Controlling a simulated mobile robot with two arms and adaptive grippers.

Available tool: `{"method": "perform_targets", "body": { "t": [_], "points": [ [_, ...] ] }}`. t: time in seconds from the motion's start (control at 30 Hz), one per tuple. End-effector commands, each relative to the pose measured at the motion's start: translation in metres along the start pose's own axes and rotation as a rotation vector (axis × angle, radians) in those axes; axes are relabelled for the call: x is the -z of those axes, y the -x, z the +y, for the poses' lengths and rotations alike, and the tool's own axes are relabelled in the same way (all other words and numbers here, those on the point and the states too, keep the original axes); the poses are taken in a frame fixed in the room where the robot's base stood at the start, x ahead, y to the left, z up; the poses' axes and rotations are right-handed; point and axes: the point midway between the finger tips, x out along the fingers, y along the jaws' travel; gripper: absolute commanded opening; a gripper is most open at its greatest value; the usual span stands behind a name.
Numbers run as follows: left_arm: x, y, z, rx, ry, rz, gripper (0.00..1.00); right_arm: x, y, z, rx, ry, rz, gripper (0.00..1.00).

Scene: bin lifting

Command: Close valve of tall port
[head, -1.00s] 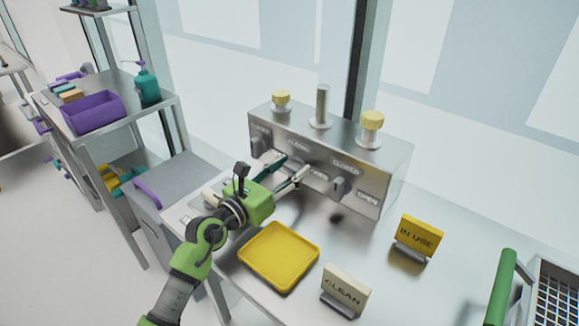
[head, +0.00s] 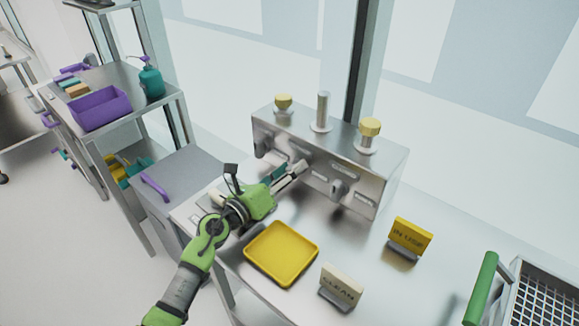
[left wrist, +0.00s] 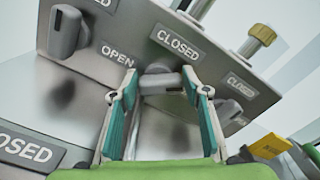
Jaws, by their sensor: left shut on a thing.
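The metal valve box (head: 385,178) stands at the back of the table. The tall port (head: 322,112) is the bare metal tube in the middle of its top. Below it, my left gripper (head: 303,166) is at the front face. In the left wrist view the gripper (left wrist: 160,88) is shut on the middle valve knob (left wrist: 160,80), with teal fingers on both sides. A "CLOSED" label and an "OPEN" label are near this knob. Its exact angle is partly hidden. The left knob (head: 262,148) and right knob (head: 339,189) are free. My right gripper is out of view.
Short yellow-capped ports (head: 283,103) and (head: 369,128) flank the tall one. A yellow tray (head: 281,253), a CLEAN sign (head: 342,284) and an IN USE sign (head: 408,237) are on the table. A mesh basket (head: 545,300) with a green handle (head: 481,287) is at right.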

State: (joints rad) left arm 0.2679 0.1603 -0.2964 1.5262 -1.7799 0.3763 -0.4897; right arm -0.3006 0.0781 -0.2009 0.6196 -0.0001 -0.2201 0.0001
Motion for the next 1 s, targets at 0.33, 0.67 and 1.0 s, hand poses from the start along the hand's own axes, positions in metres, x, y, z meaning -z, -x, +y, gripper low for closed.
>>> {"method": "perform_targets", "body": {
  "t": [0.33,0.67,1.0],
  "points": [
    [0.001,0.0,0.001,-0.001,0.008,0.002,0.21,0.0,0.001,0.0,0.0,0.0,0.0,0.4],
    [0.001,0.0,0.001,-0.001,0.007,0.001,0.6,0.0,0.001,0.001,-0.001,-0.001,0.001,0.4],
    [0.001,0.02,0.002,-0.003,0.004,0.002,0.6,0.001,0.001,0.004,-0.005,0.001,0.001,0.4]
  ]
}}
